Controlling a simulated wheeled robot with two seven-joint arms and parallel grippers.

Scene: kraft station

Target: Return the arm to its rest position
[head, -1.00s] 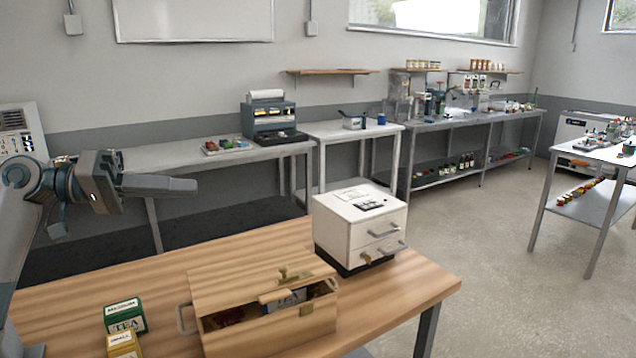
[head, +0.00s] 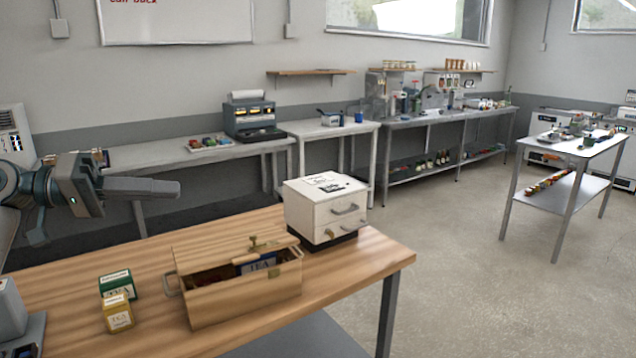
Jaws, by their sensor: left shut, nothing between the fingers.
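My left gripper (head: 150,188) is raised above the far left part of the wooden table (head: 75,270). Its fingers are shut, point to the right and hold nothing. It is apart from everything on the table. My right gripper is not in view.
A wooden box (head: 240,295) stands on the table with its lid partly open and a tea packet (head: 262,265) inside. A green tea box (head: 116,283) and a yellow tea box (head: 117,313) stand to its left. A white drawer cabinet (head: 325,212) stands behind.

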